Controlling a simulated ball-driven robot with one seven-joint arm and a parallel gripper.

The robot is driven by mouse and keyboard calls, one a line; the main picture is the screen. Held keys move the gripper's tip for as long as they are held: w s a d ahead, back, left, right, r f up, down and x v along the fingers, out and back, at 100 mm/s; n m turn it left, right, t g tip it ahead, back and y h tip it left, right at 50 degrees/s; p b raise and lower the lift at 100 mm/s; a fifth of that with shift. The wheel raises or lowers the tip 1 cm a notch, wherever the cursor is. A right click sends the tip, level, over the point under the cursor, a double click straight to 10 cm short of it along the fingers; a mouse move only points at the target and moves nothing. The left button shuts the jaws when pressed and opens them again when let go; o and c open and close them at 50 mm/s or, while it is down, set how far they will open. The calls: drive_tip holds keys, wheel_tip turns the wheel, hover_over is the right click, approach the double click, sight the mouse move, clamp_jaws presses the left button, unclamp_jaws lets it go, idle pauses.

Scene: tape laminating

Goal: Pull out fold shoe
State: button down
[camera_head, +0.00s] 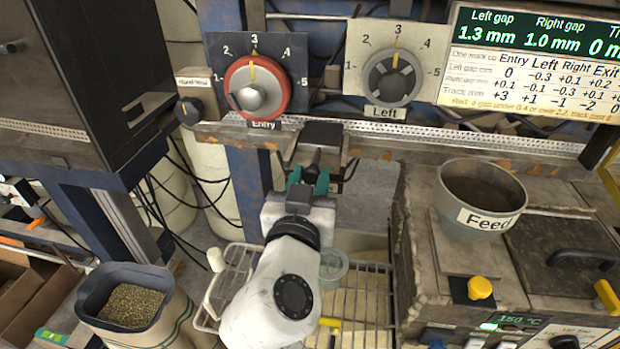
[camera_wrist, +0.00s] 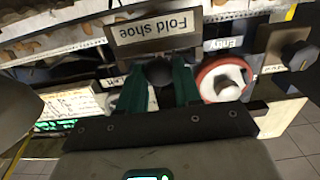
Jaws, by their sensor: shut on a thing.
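The fold shoe (camera_wrist: 155,33) is a metal plate with an upside-down "Fold shoe" label in the wrist view. A dark round knob (camera_wrist: 158,72) sits just below the label. My gripper (camera_wrist: 158,82) has its green fingers on both sides of this knob and is shut on it. In the head view, my gripper (camera_head: 308,180) reaches up to the rail, just under the dark block of the fold shoe (camera_head: 321,136). The fingers and wrist hide the knob there.
The red-ringed Entry dial (camera_head: 256,88) is up and left of the gripper, and the Left dial (camera_head: 391,77) is up and right. A perforated rail (camera_head: 470,138) runs across behind. The Feed cup (camera_head: 482,198) stands on the machine at right. A wire basket (camera_head: 365,290) lies below.

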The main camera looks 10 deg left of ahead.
drive_tip(key=s+b, duration=0.2)
drive_tip(key=s, duration=1)
drive_tip(key=shift+a, duration=0.25)
drive_tip(key=c, duration=0.8)
unclamp_jaws()
drive_tip(key=s+b, duration=0.1)
drive_tip(key=s, duration=0.9)
drive_tip(key=shift+s+a+b, duration=0.15)
drive_tip(key=shift+s+b, duration=0.2)
drive_tip(key=shift+b, duration=0.05)
